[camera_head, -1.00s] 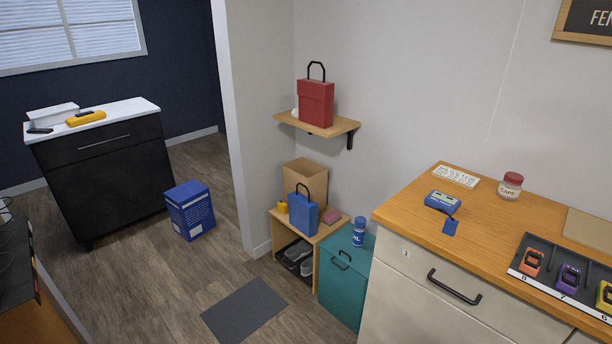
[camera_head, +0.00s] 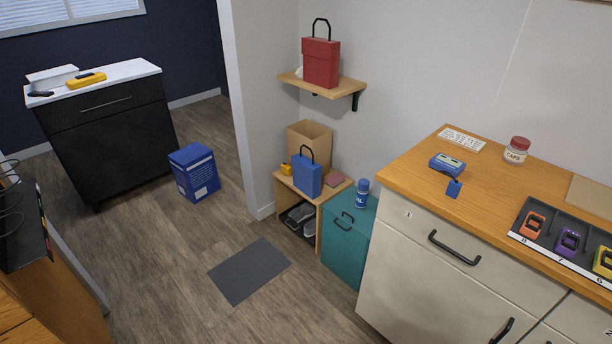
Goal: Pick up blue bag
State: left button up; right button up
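The blue bag (camera_head: 307,176) stands upright on a low wooden shoe bench (camera_head: 335,190) by the wall. Its black loop handle (camera_head: 306,153) points up and is clear of other things. A cardboard box (camera_head: 310,138) stands right behind the bag, partly hidden by it. Neither of my grippers shows in the head view.
Beside the bag are a small yellow item (camera_head: 285,169) and a reddish block (camera_head: 335,180). A wall shelf (camera_head: 345,86) with a red bag (camera_head: 321,63) hangs above. A teal cabinet (camera_head: 345,248) and wooden-topped counter (camera_head: 400,172) stand right. Floor around the grey mat (camera_head: 249,271) is clear.

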aim_at(307, 173)
jog(key=i+z, duration=0.15)
jog(key=z, duration=0.25)
jog(key=i+j+z, duration=0.1)
jog(key=z, duration=0.35)
jog(key=i+j+z, duration=0.4)
jog(key=j, duration=0.35)
jog(key=i+j, duration=0.25)
jog(key=j, duration=0.15)
jog(key=i+j, duration=0.3)
jog(key=i+j+z, duration=0.1)
jog(key=i+j, duration=0.15)
jog(key=j, duration=0.2)
